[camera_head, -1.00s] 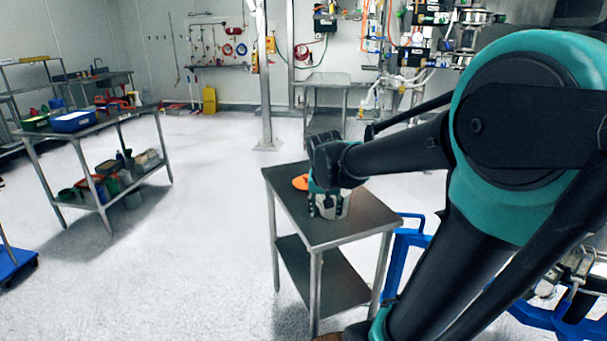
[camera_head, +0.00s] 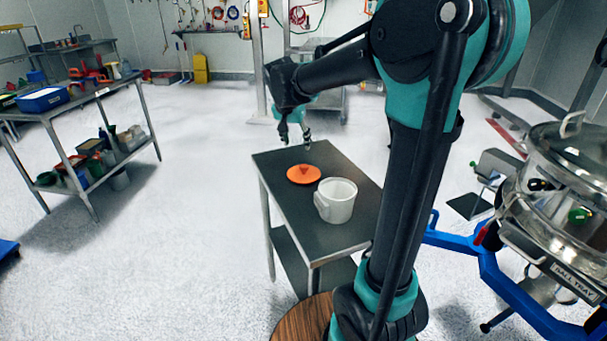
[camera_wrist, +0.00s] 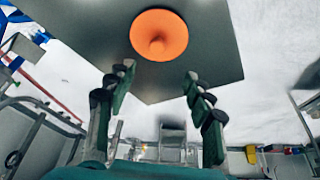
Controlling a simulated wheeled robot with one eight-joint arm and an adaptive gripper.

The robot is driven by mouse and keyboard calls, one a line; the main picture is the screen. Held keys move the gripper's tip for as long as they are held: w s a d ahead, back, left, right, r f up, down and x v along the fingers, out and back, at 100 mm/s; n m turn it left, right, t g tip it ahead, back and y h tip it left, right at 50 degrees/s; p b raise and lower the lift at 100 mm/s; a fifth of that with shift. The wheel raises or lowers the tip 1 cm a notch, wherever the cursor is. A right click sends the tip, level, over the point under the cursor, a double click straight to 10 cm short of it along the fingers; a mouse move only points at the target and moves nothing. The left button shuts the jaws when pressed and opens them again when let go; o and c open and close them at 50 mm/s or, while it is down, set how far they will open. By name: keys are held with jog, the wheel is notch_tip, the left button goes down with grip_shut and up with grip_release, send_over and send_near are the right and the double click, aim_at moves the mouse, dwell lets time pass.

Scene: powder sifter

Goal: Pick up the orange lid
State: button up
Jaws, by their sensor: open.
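The orange lid (camera_head: 304,174) lies flat on the dark top of a small metal table (camera_head: 345,238), toward its far left part. It has a raised knob in its middle. In the wrist view the lid (camera_wrist: 159,35) shows whole, beyond the fingertips and between their lines. My gripper (camera_head: 294,142) is open and empty, above and a little behind the lid, apart from it. Both fingers (camera_wrist: 158,78) show spread in the wrist view.
A steel sifter machine (camera_head: 560,200) on a blue frame (camera_head: 495,275) stands at the right. A metal shelf table (camera_head: 75,115) with bins stands at the left. A post (camera_head: 260,70) rises behind the small table. Floor left of the small table is clear.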

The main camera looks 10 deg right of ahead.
send_over(304, 166)
jog(key=s+a, duration=0.2)
notch_tip(304, 166, down, 6)
jog(key=shift+s+f, duration=0.1)
jog(key=shift+f, duration=0.05)
jog(key=shift+d+x, duration=0.1)
jog(key=shift+x, duration=1.3)
jog(key=shift+d+x, duration=0.15)
jog(key=shift+x, duration=1.25)
jog(key=shift+s, duration=0.15)
jog(key=shift+c, duration=0.3)
jog(key=c, duration=0.9)
